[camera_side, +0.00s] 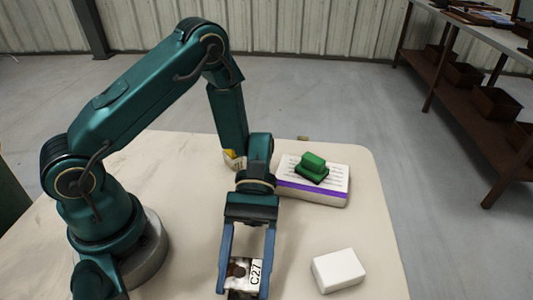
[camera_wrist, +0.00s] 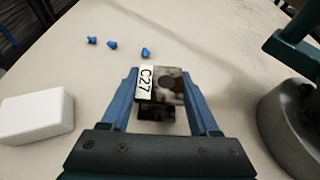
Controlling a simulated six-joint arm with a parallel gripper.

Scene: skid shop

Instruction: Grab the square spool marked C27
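The square spool marked C27 (camera_side: 243,277) has a white label strip with black letters and a dark, mottled face with a round dark spot. In the wrist view the spool (camera_wrist: 169,84) sits between the two blue fingers of my gripper (camera_wrist: 160,80), near their tips, with its label at the left. In the side view my gripper (camera_side: 245,285) points down with one finger on each side of the spool. The spool nearly fills the gap. I cannot tell whether both fingers press on it, or whether it rests on the table.
A white block (camera_side: 339,270) lies on the cream table (camera_side: 345,220) to the right. Green pieces (camera_side: 312,166) sit on a white and purple box (camera_side: 315,185) behind. A yellowish item (camera_side: 233,160) is partly hidden by my arm. Several small blue pieces (camera_wrist: 112,45) lie beyond the gripper.

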